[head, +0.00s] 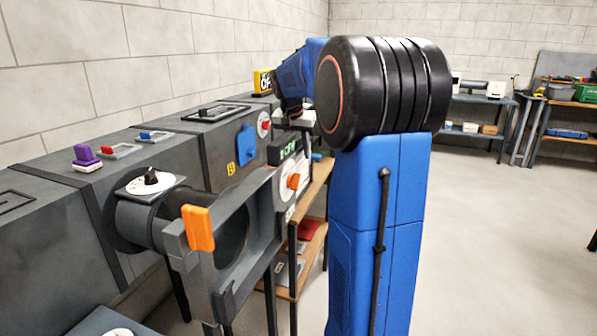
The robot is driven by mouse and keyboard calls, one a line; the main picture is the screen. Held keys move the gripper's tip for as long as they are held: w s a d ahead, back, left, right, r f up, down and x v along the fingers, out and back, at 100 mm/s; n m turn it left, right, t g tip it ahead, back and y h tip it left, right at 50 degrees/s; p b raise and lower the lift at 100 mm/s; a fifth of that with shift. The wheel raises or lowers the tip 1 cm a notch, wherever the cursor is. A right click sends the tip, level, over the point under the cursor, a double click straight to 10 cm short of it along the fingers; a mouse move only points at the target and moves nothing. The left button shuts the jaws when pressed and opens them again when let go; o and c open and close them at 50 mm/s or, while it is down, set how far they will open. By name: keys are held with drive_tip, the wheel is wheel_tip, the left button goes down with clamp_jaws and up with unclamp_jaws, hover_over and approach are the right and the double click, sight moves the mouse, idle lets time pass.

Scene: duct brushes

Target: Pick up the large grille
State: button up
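I cannot single out the large grille with certainty. A flat dark rectangular panel with a raised outline and a small black knob (208,111) lies on top of the grey duct. Another dark outlined rectangle (14,201) shows on the duct top at the far left, cut by the picture edge. My blue arm, with its large black joint, stands in the middle and reaches away toward the duct's far end. My gripper is not clearly visible; the arm's far end is small and partly hidden behind the black joint.
The grey duct (60,232) runs along the left wall. A round opening with an orange-handled frame (199,228) juts toward me. A purple-handled piece (86,157), a white dial (150,183) and a blue tag (246,144) are on the duct. Shelves (313,245) stand beyond; the right floor is clear.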

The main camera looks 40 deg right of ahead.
drive_tip(key=shift+x, duration=1)
clamp_jaws()
wheel_tip(320, 180, up, 28)
idle(1.1)
drive_tip(key=shift+r, duration=0.1)
